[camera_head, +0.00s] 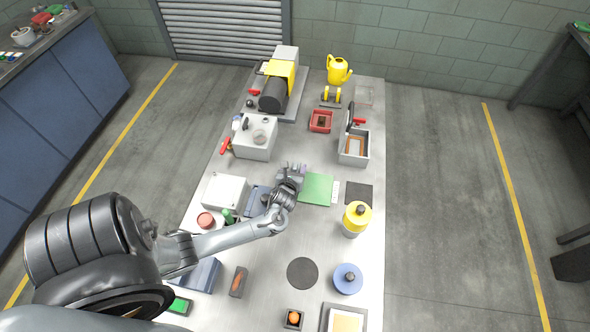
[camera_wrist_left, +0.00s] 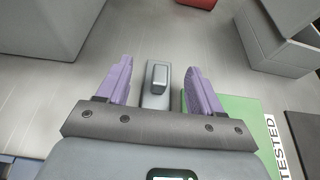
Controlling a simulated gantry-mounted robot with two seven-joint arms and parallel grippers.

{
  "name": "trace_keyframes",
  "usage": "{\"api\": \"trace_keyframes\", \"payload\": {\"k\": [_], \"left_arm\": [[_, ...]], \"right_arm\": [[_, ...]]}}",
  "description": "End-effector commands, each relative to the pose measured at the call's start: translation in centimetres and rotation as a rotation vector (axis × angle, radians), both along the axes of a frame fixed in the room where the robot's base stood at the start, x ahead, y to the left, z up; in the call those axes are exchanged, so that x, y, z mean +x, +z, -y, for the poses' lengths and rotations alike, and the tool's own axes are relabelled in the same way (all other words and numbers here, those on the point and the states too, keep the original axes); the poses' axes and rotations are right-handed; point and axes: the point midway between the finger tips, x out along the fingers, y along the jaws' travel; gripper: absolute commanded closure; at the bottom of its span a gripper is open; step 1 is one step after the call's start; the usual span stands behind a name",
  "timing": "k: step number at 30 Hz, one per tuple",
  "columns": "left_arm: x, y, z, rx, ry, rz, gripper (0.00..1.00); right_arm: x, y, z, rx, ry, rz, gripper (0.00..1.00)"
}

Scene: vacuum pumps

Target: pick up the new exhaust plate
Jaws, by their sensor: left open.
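My left gripper (camera_head: 291,168) is open over the middle of the bench in the head view and largely hides that plate there. In the left wrist view its two purple fingers (camera_wrist_left: 159,80) stand apart, one on each side of the plate's grip, with a gap on both sides. Nothing is held. My right gripper is not in view.
A green mat (camera_head: 318,188) marked TESTED lies just right of the gripper. A grey open box (camera_head: 354,146) and a red tray (camera_head: 320,121) stand farther back. A white box-shaped housing (camera_head: 254,138) is at back left. A yellow-topped container (camera_head: 357,218) stands at front right.

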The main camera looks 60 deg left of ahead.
Motion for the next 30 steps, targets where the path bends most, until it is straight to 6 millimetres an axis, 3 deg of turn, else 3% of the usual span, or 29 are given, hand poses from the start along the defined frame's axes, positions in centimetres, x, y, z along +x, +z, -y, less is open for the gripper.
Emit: {"api": "trace_keyframes", "payload": {"k": [6,15,27,30], "left_arm": [[1.5,-0.9,-1.5,0.000,0.001,0.000,0.34],[1.6,-1.0,-1.7,-0.001,0.000,0.000,0.34],[1.6,-1.0,-1.7,-0.001,0.000,0.000,0.95],[1.6,-1.0,-1.7,-0.001,0.000,0.001,1.00]], "right_arm": [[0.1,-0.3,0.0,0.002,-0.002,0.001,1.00],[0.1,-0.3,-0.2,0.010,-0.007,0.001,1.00],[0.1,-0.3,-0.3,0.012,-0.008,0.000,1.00],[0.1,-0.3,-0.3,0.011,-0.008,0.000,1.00]]}}
